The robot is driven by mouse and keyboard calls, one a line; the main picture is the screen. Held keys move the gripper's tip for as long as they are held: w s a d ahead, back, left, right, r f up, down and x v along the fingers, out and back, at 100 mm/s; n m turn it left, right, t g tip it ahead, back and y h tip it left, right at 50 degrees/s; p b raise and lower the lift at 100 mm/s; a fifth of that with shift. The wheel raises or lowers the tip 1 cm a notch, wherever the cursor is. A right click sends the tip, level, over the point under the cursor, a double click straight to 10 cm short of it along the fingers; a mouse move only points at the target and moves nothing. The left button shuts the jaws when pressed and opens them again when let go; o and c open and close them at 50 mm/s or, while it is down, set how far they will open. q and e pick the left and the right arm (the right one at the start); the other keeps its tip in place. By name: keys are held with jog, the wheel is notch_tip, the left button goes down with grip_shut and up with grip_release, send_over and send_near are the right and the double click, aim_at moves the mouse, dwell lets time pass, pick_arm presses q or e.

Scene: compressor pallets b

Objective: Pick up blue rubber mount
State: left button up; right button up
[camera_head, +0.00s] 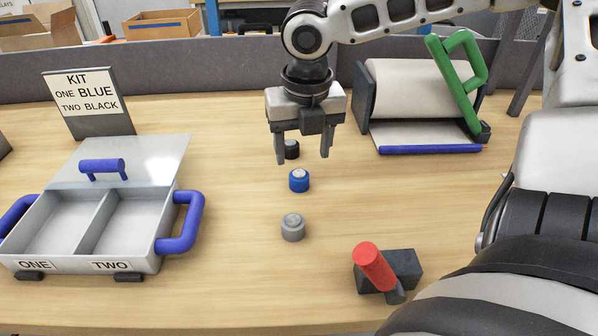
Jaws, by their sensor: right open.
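The blue rubber mount (299,181) stands upright on the wooden table, a short blue cylinder with a pale metal top. My right gripper (303,158) is open and points down, with its fingers over the area just behind the blue mount. A black mount (291,149) stands behind the blue one, partly hidden by a finger. A grey mount (293,227) stands in front of the blue one. Nothing shows between the fingers as held. My left gripper is not in view.
A grey two-compartment box (91,258) with blue handles and an open lid is at left, by a kit sign (88,94). A roll dispenser (408,92) with a green handle stands back right.

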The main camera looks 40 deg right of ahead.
aim_at(299, 174)
jog(key=f, duration=0.3)
jog(key=w+f+b, duration=0.1)
jog(key=f, duration=0.1)
jog(key=shift+d+f, duration=0.1)
jog(key=shift+f, duration=0.3)
jog(key=c, duration=1.1)
